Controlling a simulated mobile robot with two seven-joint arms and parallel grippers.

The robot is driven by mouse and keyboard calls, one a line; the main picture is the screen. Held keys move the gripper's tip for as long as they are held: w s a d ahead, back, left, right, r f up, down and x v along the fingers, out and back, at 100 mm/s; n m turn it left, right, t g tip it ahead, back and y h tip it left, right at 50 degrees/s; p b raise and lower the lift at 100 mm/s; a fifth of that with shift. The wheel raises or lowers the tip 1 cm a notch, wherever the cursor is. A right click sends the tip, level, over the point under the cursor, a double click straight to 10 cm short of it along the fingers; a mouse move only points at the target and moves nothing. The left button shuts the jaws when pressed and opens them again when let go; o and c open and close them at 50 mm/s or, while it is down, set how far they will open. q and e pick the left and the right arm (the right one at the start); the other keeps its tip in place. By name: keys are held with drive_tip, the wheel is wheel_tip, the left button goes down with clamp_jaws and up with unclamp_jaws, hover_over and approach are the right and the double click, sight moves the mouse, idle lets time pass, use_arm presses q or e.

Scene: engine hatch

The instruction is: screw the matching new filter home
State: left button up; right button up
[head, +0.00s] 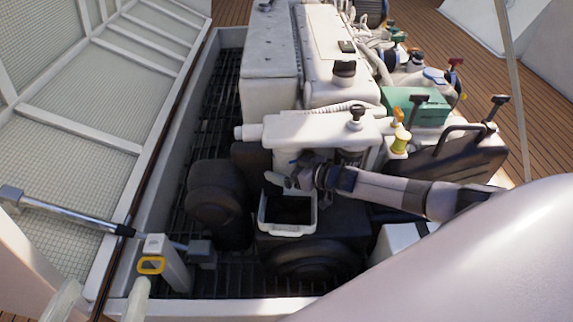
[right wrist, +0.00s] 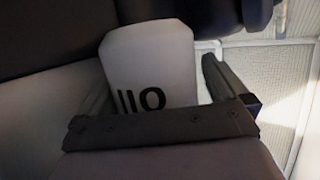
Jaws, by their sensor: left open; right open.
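My right gripper (head: 300,178) reaches in from the right in the head view, low beside the engine (head: 330,130). It is open, and a pale piece shows at its fingers. In the right wrist view my right gripper (right wrist: 165,98) has a dark finger on each side of a white object (right wrist: 150,65) with upside-down letters that look like OIL. I cannot tell whether the fingers touch it. A dark cylinder with a faint label (head: 349,158) sits under the engine's white housing, just right of the gripper. I see no left gripper in these views.
A white pan with dark contents (head: 287,229) lies below the gripper. A dark jug (head: 450,157) and green box (head: 405,104) stand to the right. The raised hatch lid (head: 80,130) and a strut (head: 75,213) are left. Dark grating covers the bay floor.

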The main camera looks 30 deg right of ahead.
drive_tip(key=shift+s+a+r+m+h+p, duration=0.1)
drive_tip(key=shift+a+r+m+h+p, duration=0.1)
drive_tip(key=shift+a+m+h+p, duration=0.25)
drive_tip(key=shift+r+m+t+h+p, duration=0.1)
drive_tip(key=shift+m+t+h+p, duration=0.25)
drive_tip(key=shift+t+h, duration=0.15)
drive_tip(key=shift+d+m+h, duration=0.2)
drive_tip(key=shift+m+h, duration=0.2)
drive_tip(key=shift+h, duration=0.05)
drive_tip(key=shift+h+p, duration=0.3)
drive_tip(key=shift+p, duration=0.25)
drive_tip(key=shift+f+m+t+h+p, duration=0.2)
drive_tip(key=shift+m+t+h+p, duration=0.1)
drive_tip(key=shift+m+h+p, duration=0.45)
drive_tip(key=shift+d+m+h, duration=0.15)
drive_tip(key=shift+m+h, duration=0.4)
drive_tip(key=shift+f, duration=0.1)
drive_tip(key=shift+w+h, duration=0.2)
drive_tip(key=shift+h, duration=0.1)
